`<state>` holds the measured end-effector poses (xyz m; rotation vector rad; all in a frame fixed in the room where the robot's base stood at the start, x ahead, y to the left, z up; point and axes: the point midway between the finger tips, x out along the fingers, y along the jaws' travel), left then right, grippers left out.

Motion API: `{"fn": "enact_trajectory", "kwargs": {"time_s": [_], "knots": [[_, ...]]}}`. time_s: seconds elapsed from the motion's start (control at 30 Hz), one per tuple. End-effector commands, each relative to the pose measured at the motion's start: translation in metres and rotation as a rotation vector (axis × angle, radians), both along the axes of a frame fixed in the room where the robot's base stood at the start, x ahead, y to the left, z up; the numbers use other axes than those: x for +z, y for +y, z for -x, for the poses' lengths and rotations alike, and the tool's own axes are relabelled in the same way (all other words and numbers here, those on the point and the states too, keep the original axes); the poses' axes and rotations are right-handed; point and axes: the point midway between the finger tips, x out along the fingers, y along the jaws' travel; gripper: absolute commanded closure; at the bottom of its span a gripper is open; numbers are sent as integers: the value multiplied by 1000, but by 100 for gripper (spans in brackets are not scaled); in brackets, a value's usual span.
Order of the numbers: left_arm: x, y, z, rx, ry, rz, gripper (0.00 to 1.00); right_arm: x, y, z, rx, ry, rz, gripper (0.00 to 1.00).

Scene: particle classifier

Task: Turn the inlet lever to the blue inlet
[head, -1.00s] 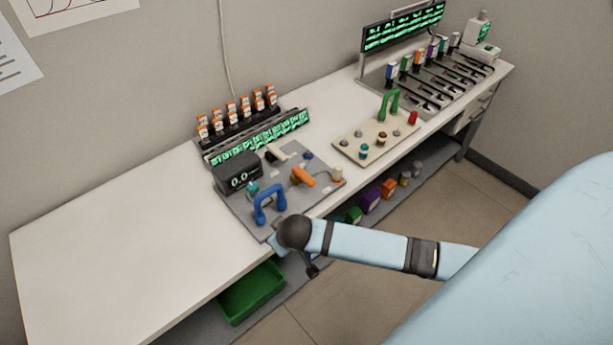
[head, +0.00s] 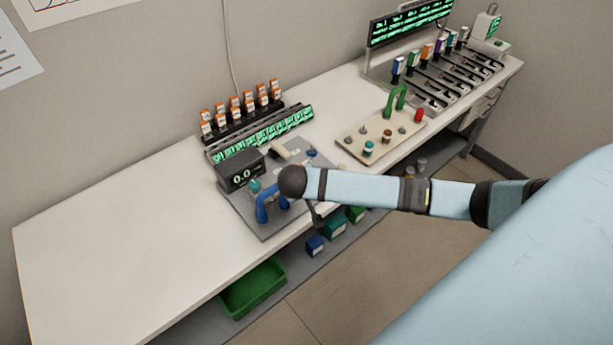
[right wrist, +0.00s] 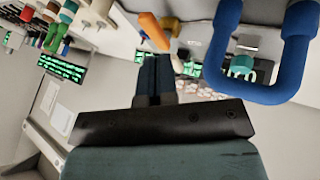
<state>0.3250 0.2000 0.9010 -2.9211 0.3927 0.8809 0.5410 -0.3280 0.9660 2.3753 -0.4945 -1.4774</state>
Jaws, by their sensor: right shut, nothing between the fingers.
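An orange lever (right wrist: 154,32) on the grey panel (head: 262,228) shows at the top of the right wrist view, close beyond my fingertips. In the head view my arm hides it. A blue arched handle (head: 268,204) stands at the panel's front left and shows large in the right wrist view (right wrist: 268,92). A small blue knob (head: 311,153) sits at the panel's back right. My right gripper (right wrist: 157,60) is shut and empty, apart from the blue handle; contact with the lever cannot be told. The head view hides its fingertips. My left gripper is not in view.
A display box (head: 240,170) reading 0.0 and a teal knob (head: 255,186) are beside the handle. A rack of orange-capped vials (head: 240,112) stands behind. The table's left side (head: 120,225) is clear.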

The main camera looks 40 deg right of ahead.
Motion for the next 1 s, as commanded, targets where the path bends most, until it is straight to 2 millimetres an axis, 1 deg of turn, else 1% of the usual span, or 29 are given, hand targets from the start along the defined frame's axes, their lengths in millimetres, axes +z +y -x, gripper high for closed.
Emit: {"fn": "enact_trajectory", "kwargs": {"time_s": [0.3, 0.4, 0.5, 0.67, 1.0], "knots": [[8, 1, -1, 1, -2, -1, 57, -45, -26, -24, -2, 1, 3, 100], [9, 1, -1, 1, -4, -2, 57, -57, -32, -30, -1, 2, 3, 100], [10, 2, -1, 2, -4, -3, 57, -64, -36, -34, -1, 1, 2, 100], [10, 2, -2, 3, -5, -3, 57, -70, -39, -36, 0, 0, 1, 100], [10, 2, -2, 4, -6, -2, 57, -70, -39, -37, 1, 0, 1, 100]]}}
